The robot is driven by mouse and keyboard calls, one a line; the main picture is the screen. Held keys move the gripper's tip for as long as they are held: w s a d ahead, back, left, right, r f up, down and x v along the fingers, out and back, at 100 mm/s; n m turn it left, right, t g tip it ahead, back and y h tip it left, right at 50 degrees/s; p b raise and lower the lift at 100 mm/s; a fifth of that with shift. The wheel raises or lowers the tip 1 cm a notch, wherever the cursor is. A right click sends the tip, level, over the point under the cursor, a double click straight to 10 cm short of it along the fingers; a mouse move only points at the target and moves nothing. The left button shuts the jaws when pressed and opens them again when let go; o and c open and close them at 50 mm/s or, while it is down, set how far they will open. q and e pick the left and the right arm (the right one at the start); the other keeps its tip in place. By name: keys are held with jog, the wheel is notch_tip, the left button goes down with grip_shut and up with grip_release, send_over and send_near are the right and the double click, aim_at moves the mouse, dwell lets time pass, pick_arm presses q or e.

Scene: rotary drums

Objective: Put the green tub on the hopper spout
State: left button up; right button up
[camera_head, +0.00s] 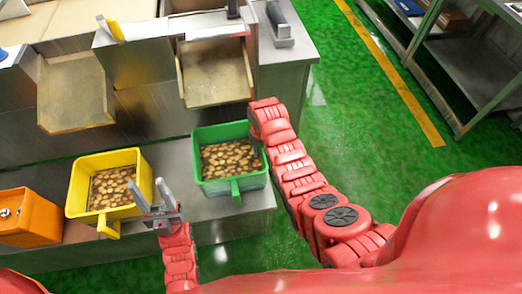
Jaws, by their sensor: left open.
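The green tub (206,187) stands upright on the grey metal ledge, full of brown and tan round pieces. A tray-like hopper spout (215,75) juts from the machine above and behind it; a second spout (75,92) is further left. My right gripper (256,150) points down at the tub's right rim; its fingers are mostly hidden, so I cannot tell whether they grip the rim. My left gripper (152,194) is open and empty, between the yellow tub and the green tub, fingers pointing up in the picture.
A yellow tub (113,227) with similar pieces stands left of the green tub. An orange box (28,218) is at the far left of the ledge (205,232). Green floor lies open to the right, with a yellow line (405,88) and a metal shelf (468,75).

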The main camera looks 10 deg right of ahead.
notch_tip(320, 180, up, 10)
jog(key=shift+f, duration=0.15)
jog(key=shift+r+p, duration=0.75)
jog(key=shift+p, duration=0.3)
jog(key=shift+r+p, duration=0.5)
jog(key=shift+f, duration=0.1)
